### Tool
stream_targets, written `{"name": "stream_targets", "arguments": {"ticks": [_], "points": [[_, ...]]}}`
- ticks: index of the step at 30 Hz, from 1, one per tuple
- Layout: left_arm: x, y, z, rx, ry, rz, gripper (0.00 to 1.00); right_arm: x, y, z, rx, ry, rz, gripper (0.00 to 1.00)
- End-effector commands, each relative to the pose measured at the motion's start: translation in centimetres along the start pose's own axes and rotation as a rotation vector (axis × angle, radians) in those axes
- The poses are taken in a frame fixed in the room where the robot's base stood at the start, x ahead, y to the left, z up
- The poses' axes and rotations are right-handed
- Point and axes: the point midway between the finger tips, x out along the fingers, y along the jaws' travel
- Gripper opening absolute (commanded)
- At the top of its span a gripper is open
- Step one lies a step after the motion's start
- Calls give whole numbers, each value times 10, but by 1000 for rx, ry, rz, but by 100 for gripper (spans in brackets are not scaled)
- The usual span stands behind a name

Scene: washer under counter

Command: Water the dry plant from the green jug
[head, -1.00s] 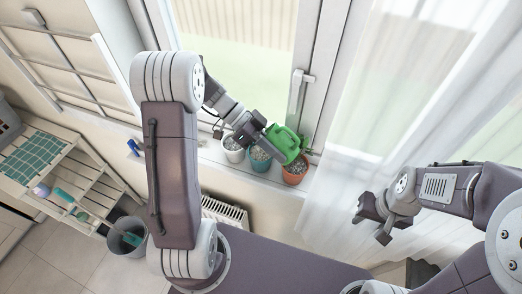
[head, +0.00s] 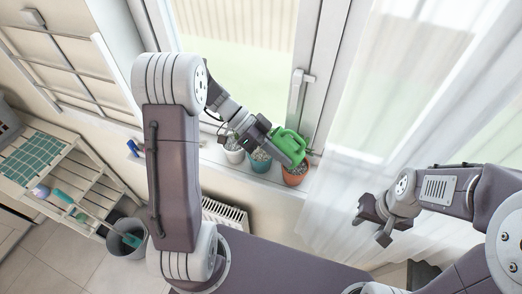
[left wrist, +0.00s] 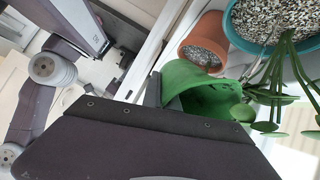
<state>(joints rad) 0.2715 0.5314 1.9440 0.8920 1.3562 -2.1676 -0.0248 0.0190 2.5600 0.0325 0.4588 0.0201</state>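My left gripper (head: 262,138) is shut on the green jug (head: 290,146) and holds it over the window sill. The jug is above and beside the terracotta pot (head: 295,176), at the right end of a row. A teal pot (head: 260,162) and a white pot (head: 234,156) stand to its left, partly behind the gripper. In the left wrist view the jug (left wrist: 200,92) is close to the terracotta pot (left wrist: 205,45), which shows grey gravel. Round green leaves (left wrist: 265,127) stand by the teal pot there. No water is visible. My right gripper (head: 380,220) is open and empty.
The window handle (head: 300,85) sticks out above the pots. A sheer curtain (head: 345,180) hangs right of the terracotta pot. A radiator (head: 225,212) is below the sill. A slatted shelf (head: 90,180) and a grey bin (head: 128,240) stand at the left.

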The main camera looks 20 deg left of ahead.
Motion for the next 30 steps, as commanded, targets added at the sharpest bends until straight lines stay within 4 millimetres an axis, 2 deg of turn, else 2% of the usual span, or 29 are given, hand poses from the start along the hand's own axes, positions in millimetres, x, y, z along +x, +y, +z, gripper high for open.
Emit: {"name": "stream_targets", "arguments": {"ticks": [30], "points": [[5,0,-2,-2,37,16,0,7,0,1,0,0,0,36]]}}
